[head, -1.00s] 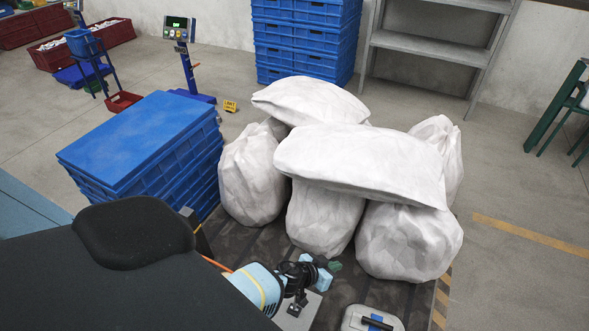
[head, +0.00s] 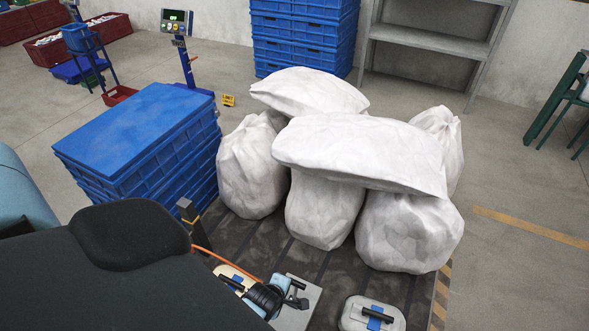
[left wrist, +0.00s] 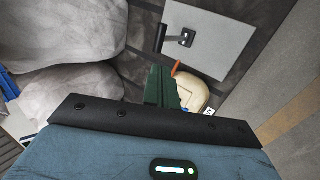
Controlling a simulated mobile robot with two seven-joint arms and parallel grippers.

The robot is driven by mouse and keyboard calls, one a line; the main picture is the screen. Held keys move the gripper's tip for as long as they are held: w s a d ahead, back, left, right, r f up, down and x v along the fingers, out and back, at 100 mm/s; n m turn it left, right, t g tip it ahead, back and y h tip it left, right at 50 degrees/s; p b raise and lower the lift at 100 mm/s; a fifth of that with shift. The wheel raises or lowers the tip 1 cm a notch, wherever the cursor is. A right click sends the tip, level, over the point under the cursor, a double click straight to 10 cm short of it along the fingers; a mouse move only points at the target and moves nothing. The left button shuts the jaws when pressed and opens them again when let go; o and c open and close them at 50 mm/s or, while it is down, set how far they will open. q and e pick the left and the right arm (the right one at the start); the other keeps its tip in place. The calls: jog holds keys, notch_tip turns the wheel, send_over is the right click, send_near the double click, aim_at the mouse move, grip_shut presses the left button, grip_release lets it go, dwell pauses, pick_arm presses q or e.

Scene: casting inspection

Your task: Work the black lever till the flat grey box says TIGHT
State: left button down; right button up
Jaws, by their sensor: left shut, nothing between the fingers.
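A flat grey box (left wrist: 208,42), a square plate in shape, lies on the dark deck at the top of the left wrist view. It also shows at the bottom of the head view (head: 309,297), partly covered by my left arm. A black lever (left wrist: 161,38) with a dark mount stands at its left edge in the left wrist view. No wording is legible on the box. My left gripper (left wrist: 161,86) has its green fingers shut and empty. The fingers are apart from the lever. My right gripper is out of view.
A cream rounded case (left wrist: 193,90) lies beside my fingers, with an orange hose near it. A pale case (head: 356,319) with a black handle lies at the bottom.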

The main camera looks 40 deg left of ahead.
pick_arm(q)
jog(key=b, duration=0.6)
send_near(297, 284)
jog(key=x, duration=0.5)
jog(key=shift+s+f, duration=0.1)
jog(key=shift+f, duration=0.2)
jog(key=shift+w+a+f+b, duration=0.15)
jog(key=shift+w+f+b, duration=0.3)
jog(key=shift+f+b, duration=0.1)
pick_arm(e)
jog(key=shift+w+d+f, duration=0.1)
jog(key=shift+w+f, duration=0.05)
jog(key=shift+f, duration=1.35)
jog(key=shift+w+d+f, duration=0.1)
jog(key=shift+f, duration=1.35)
pick_arm(q)
jog(key=shift+w, duration=0.15)
